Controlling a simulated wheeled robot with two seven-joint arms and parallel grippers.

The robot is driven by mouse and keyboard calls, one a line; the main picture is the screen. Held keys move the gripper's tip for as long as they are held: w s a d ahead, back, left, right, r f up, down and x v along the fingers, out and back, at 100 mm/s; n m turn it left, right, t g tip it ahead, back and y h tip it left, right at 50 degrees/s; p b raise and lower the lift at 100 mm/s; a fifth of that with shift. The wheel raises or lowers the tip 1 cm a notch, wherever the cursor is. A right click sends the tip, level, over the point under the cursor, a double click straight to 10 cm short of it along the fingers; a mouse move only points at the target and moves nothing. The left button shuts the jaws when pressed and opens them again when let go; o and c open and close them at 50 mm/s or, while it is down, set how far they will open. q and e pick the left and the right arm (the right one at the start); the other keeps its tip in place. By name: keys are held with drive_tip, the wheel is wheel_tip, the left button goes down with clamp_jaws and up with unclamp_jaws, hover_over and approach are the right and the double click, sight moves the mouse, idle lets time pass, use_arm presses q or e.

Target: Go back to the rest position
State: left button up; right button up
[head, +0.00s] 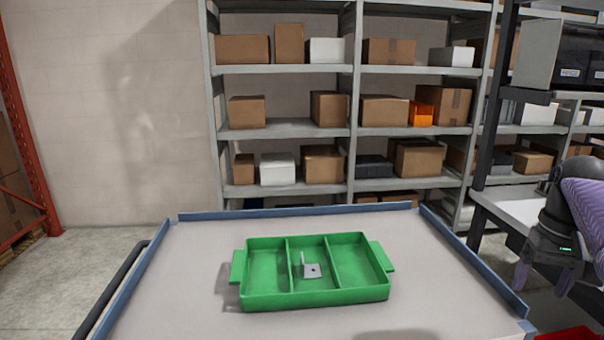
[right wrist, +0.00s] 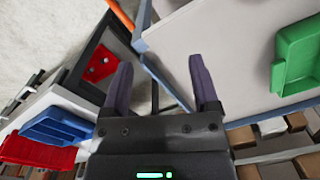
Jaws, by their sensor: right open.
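A green tray (head: 262,297) with three compartments sits on the cart top (head: 190,290). A small grey metal bracket (head: 312,271) lies in its middle compartment. My right gripper (head: 563,287) hangs at the right edge of the head view, to the right of the cart and apart from the tray. In the right wrist view my right gripper (right wrist: 161,66) is open, with nothing between its two fingers. Part of the green tray (right wrist: 296,55) shows there at the right edge. My left gripper is out of view.
The cart has a raised blue rim (head: 300,212). Shelves with boxes (head: 290,128) stand behind it. A dark-framed rack (head: 488,150) stands at the right. The right wrist view shows a blue bin (right wrist: 58,127), a red bin (right wrist: 35,151) and a red piece with holes (right wrist: 101,64).

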drive_tip(key=s+d+f+m, duration=0.2)
drive_tip(key=s+d+m, duration=0.4)
drive_tip(key=s+d, duration=1)
drive_tip(key=s+d+f+n+g+h, duration=0.1)
drive_tip(key=s+d+f+n+h, duration=0.35)
drive_tip(key=f, duration=0.55)
drive_tip(key=s+d+f+n+g+h, duration=0.1)
drive_tip(key=s+d+f+n+h, duration=0.15)
drive_tip(key=d+f+h, duration=0.4)
drive_tip(key=s+f+n+t+y, duration=0.1)
drive_tip(key=s+f+n+t, duration=0.3)
drive_tip(key=s+f+n, duration=0.65)
drive_tip(key=s+a+f+m+g+y, duration=0.1)
drive_tip(key=s+a+f+m+y, duration=0.1)
drive_tip(key=s+a+f, duration=0.5)
drive_tip(key=s+a+f+m+y, duration=0.2)
drive_tip(key=s+a+f+y, duration=0.1)
drive_tip(key=a+f, duration=0.65)
drive_tip(key=s+a+f+y, duration=0.1)
drive_tip(key=a+f+y, duration=0.1)
drive_tip(key=a, duration=1.1)
drive_tip(key=s+a+f+m+y, duration=0.1)
drive_tip(key=a+f+y, duration=0.1)
drive_tip(key=a, duration=1.1)
drive_tip(key=shift+s+f+g, duration=0.3)
drive_tip(key=shift+f+g, duration=0.1)
drive_tip(key=shift+f, duration=0.05)
